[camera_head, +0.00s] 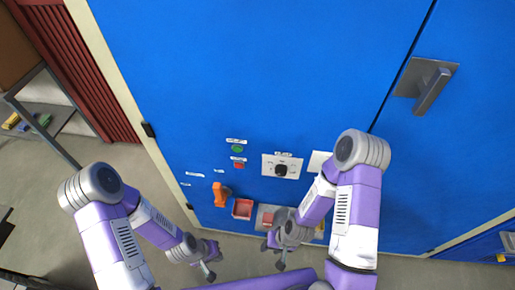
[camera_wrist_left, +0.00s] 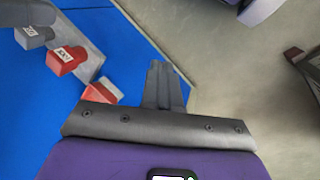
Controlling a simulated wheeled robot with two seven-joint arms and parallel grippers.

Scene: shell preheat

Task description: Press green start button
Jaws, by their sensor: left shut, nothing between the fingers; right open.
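The green start button (camera_head: 238,148) is a small round button on the front of the blue cabinet, under a white label in the head view. A red button (camera_head: 239,164) sits just below it. My left gripper (camera_head: 210,274) is low at the left, well below and apart from the green button. In the left wrist view my left gripper (camera_wrist_left: 163,85) is shut with nothing between its fingers. My right gripper (camera_head: 281,264) hangs open low in the middle, also away from the button. The green button does not show in the left wrist view.
A black knob (camera_head: 281,171) on a white plate is right of the buttons. Below are an orange handle-like part (camera_head: 221,194) and a red open tray (camera_head: 234,214). Labelled red blocks (camera_wrist_left: 66,60) show in the wrist view. A grey door handle (camera_head: 432,92) juts out at upper right.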

